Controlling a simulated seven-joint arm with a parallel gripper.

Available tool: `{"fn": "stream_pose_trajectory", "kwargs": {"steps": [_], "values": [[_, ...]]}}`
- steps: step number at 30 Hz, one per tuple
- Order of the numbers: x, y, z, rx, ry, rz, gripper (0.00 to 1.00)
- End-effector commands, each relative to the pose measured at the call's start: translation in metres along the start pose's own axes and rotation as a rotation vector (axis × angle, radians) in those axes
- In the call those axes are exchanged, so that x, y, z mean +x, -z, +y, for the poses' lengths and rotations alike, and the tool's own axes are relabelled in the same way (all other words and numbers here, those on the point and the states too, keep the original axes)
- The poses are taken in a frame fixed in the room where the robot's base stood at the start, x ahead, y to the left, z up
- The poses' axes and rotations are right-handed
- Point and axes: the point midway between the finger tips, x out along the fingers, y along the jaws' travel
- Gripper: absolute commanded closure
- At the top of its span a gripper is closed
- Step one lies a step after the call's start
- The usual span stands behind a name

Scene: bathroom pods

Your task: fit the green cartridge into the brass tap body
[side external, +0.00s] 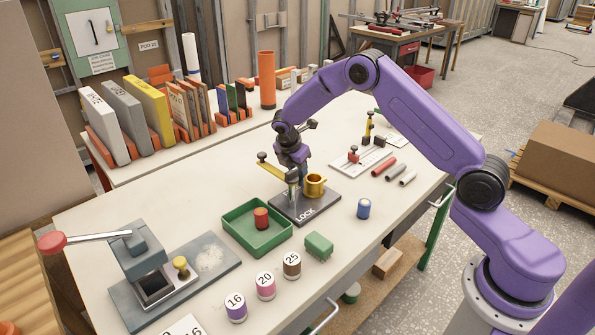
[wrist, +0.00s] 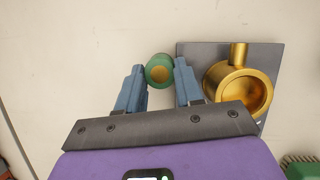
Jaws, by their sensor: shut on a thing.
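The green cartridge (wrist: 159,70) has a brass-coloured centre on its end. My gripper (wrist: 161,80) is shut on it, with one blue finger on each side. The brass tap body (wrist: 237,92) is an open round cup with a short stub, mounted on a dark plate (wrist: 188,52) to the right of the cartridge. In the side view the tap body (side external: 315,185) stands upright on the plate marked LOCK, and my gripper (side external: 292,180) is just left of it. The cartridge is outside the tap body's opening. Its lower end is too small to make out in the side view.
A green tray (side external: 236,240) holding a red cylinder (side external: 261,217) lies left of the plate. A lever press (side external: 145,262) is at the left.

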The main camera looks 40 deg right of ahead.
Motion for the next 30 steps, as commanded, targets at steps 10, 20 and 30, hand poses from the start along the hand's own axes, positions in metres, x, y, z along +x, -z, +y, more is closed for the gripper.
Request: {"fn": "stream_pose_trajectory", "kwargs": {"steps": [10, 20, 30], "values": [[-0.032, -0.013, 0.003, 0.001, -0.004, 0.0, 1.0], [-0.082, -0.022, -0.034, 0.001, -0.003, 0.0, 1.0], [-0.12, -0.022, -0.089, -0.001, -0.002, 0.001, 1.0]]}}
